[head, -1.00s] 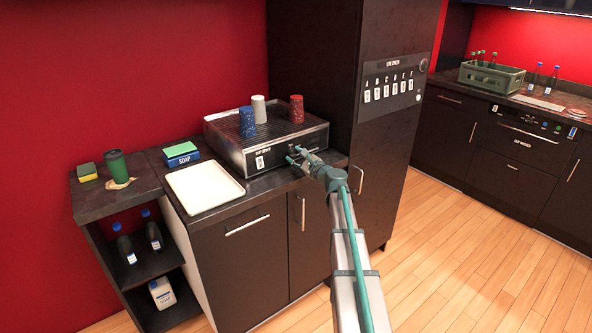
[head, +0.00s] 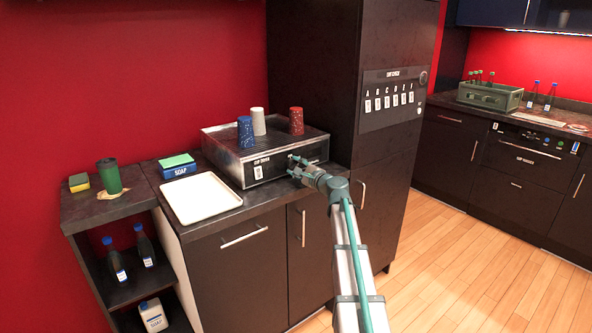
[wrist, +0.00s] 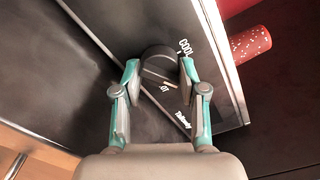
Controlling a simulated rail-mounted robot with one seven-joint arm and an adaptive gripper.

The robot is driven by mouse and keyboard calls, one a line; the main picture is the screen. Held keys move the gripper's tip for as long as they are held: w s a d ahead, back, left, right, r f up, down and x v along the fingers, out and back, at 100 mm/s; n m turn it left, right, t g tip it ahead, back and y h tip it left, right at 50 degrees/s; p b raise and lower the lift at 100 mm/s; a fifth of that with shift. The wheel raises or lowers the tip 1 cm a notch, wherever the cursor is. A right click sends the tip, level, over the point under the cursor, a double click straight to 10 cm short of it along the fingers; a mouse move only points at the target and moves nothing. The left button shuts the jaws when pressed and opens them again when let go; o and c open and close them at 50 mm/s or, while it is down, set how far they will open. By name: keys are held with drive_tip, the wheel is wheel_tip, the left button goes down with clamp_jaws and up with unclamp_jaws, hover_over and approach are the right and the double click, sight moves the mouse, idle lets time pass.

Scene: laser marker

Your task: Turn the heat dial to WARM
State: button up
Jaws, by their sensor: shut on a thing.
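The heat dial (wrist: 158,62) is a round black knob with a raised grip bar on the dark front panel of the cup warmer (head: 290,172). In the wrist view my gripper (wrist: 160,70) has one fingertip on each side of the dial and is shut on it. White lettering beside the dial reads COOL near its upper right; another label below is partly hidden. I cannot read which setting the dial points at. In the head view my gripper (head: 293,166) is at the warmer's front face and covers the dial.
A blue cup (head: 245,131), a white cup (head: 258,121) and a red cup (head: 296,121) stand upside down on the warmer. A white tray (head: 201,199) lies left of it. A tall dark cabinet (head: 385,150) stands close on the right.

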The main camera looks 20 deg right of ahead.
drive_tip(key=o, duration=1.1)
drive_tip(key=shift+o, duration=0.2)
drive_tip(key=v, duration=1.2)
